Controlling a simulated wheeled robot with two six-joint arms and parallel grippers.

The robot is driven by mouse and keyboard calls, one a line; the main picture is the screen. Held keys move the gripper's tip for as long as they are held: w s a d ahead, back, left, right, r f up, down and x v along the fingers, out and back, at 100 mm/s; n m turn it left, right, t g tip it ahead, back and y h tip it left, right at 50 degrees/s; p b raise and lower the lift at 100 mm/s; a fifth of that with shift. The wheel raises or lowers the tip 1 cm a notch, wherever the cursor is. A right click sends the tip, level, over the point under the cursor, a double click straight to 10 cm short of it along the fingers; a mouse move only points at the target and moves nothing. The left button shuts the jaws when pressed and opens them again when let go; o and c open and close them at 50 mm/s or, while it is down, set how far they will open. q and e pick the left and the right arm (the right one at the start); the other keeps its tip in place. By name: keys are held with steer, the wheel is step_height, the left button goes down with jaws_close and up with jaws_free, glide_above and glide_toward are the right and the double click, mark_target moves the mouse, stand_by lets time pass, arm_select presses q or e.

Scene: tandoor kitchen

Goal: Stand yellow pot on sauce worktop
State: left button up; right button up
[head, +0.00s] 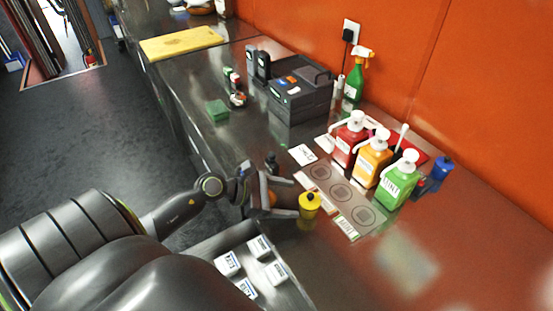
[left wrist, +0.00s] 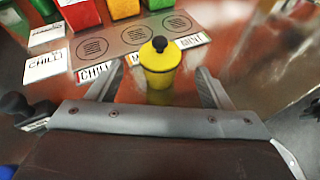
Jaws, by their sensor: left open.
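The yellow pot (head: 309,206), with a black knob on its lid, stands upright on the dark, shiny worktop (head: 420,225), near its front edge. It also shows in the left wrist view (left wrist: 160,68), in the middle, between and slightly beyond the fingertips. My left gripper (head: 288,198) is open, with its fingers pointing at the pot from the left. I cannot tell whether a finger touches it. A grey mat with printed circles (head: 336,188) lies just behind the pot. My right gripper is not in view.
Red (head: 349,138), orange (head: 372,158) and green (head: 397,180) pump bottles stand behind the mat. A blue bottle (head: 440,170) is at the right. A tray with white labelled tubs (head: 228,264) is below the front edge. Worktop at right is mostly clear.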

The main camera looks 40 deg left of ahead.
arm_select(q)
steer(key=shift+v, duration=1.25)
steer(key=shift+s, duration=0.1)
